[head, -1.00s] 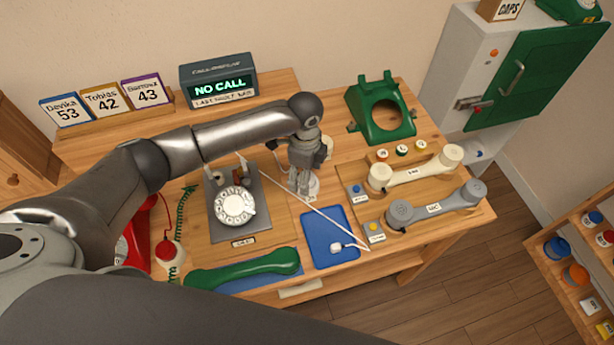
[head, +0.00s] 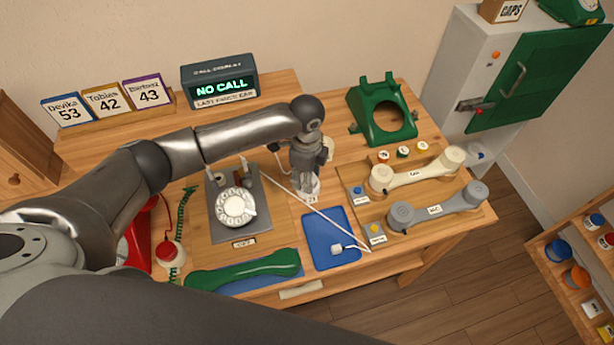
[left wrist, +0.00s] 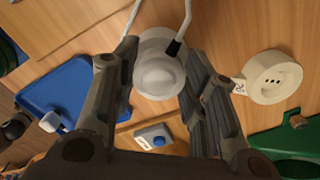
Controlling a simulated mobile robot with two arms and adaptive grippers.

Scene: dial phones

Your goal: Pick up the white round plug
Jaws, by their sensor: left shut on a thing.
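The white round plug (left wrist: 160,68) is between the two fingers of my left gripper (left wrist: 163,88) in the left wrist view, with a white cord and a dark cord end at its top. My left gripper is shut on it. In the head view, the left gripper (head: 308,190) points down over the table between the dial base and the blue tray, and the plug (head: 314,187) shows only partly at its fingertips. Whether the plug still touches the tabletop is not clear. My right gripper is not in view.
The blue tray (head: 318,225) holds a small white square plug (head: 336,248). The grey dial base (head: 240,232) is to the left, the green phone housing (head: 367,108) behind, and handsets (head: 417,178) to the right.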

